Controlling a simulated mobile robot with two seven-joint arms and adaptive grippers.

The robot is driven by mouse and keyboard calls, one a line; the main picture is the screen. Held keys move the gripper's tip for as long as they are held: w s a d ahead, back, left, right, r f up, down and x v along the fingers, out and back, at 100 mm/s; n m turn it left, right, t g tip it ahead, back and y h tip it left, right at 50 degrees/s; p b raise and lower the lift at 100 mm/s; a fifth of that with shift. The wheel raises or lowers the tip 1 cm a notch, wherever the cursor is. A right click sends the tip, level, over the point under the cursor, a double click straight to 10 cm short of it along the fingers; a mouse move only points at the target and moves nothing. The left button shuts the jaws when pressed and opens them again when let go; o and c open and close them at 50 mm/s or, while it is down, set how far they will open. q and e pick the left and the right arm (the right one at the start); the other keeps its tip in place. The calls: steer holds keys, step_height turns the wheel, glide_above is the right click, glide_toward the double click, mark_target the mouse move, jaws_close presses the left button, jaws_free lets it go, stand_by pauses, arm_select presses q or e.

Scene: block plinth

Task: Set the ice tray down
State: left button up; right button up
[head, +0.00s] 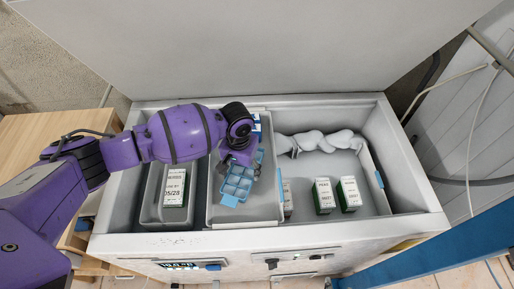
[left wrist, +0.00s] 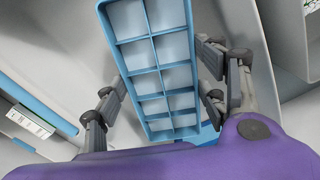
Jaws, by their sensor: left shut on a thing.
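The blue ice tray (head: 238,184), with pale square compartments, is over the grey middle bin (head: 262,213) inside the open chest freezer. My left gripper (head: 241,158) is at the tray's far part, partly hidden by its own wrist. In the left wrist view the ice tray (left wrist: 152,68) runs lengthwise between the fingers of my left gripper (left wrist: 165,85), which is shut on it. Whether the tray's underside touches the bin floor cannot be told. My right gripper is not in view.
A smaller grey bin (head: 153,212) at left holds a labelled carton (head: 175,188). At right, cartons (head: 323,196) (head: 349,194) stand on the freezer floor, with a pale lumpy bag (head: 325,142) behind. The raised lid (head: 260,45) stands at the back. Freezer walls (head: 405,165) surround everything.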

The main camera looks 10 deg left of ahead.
mark_target(242, 177)
arm_select(q)
step_height(242, 177, down, 3)
steer(key=shift+r, duration=0.2)
steer(key=shift+f, duration=0.2)
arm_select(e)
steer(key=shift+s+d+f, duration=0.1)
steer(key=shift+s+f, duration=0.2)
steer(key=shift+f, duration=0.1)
arm_select(q)
steer(key=shift+f, duration=0.2)
steer(key=o, duration=1.3)
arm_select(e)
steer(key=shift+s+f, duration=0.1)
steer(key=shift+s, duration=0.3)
arm_select(q)
steer(key=shift+o, duration=0.2)
